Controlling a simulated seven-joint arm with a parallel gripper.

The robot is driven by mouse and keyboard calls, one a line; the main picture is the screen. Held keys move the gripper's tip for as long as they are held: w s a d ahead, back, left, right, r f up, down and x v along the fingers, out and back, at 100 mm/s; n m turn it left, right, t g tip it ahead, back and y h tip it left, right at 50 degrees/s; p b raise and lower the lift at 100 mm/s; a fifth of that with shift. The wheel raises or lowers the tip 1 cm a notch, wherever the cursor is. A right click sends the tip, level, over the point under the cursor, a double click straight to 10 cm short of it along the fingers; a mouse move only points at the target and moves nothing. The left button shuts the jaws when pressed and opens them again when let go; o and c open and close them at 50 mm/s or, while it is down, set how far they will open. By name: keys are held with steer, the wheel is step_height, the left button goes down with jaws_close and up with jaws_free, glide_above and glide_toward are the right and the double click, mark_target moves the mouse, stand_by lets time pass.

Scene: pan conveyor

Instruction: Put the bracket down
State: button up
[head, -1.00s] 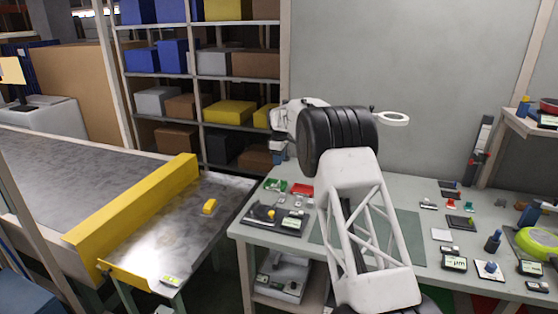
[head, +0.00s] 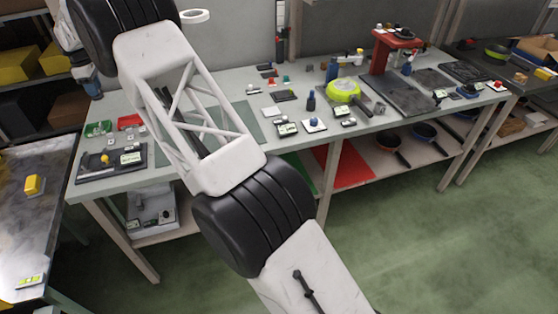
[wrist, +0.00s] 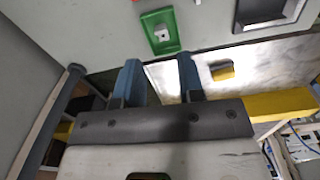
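My gripper (wrist: 158,82) shows two blue fingers standing apart with nothing visible between them. In the head view my gripper (head: 91,84) hangs above the back left of the workbench (head: 175,178), partly hidden by my arm. A green tray (wrist: 153,16) lies beyond the fingertips in the wrist view and also shows in the head view (head: 95,130). A small pale piece with a dark hole (wrist: 160,34) sits in this tray, apart from the fingers. It may be the bracket, but I cannot tell for sure.
A red tray (head: 130,121) is beside the green one. A dark fixture board (head: 100,168) with a yellow knob is in front. A yellow block (head: 33,184) lies on the metal plate at left.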

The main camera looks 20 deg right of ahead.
steer(key=s+d+r+m, duration=0.3)
steer(key=s+d+r, duration=0.4)
steer(key=s+d, duration=0.4)
steer(key=s+d+r+m+t, duration=0.1)
steer(key=s+d+r+m, duration=0.2)
steer(key=s+d+r, duration=0.7)
steer(key=s+d+r+m, duration=0.3)
steer(key=s+d+r, duration=0.35)
steer(key=d, duration=0.75)
steer(key=s+d+f+m, duration=0.2)
steer(key=s+d+f, duration=0.2)
steer(key=s, duration=1)
steer(key=s+d+f+m+t, duration=0.1)
steer(key=s+d+f+m, duration=0.2)
steer(key=s+d, duration=0.4)
steer(key=s+d+f+m, duration=0.3)
steer(key=s+d+f, duration=0.1)
steer(key=s, duration=1.8)
steer(key=shift+s+d+f, duration=0.15)
steer(key=shift+d+f, duration=0.2)
steer(key=shift+d, duration=0.4)
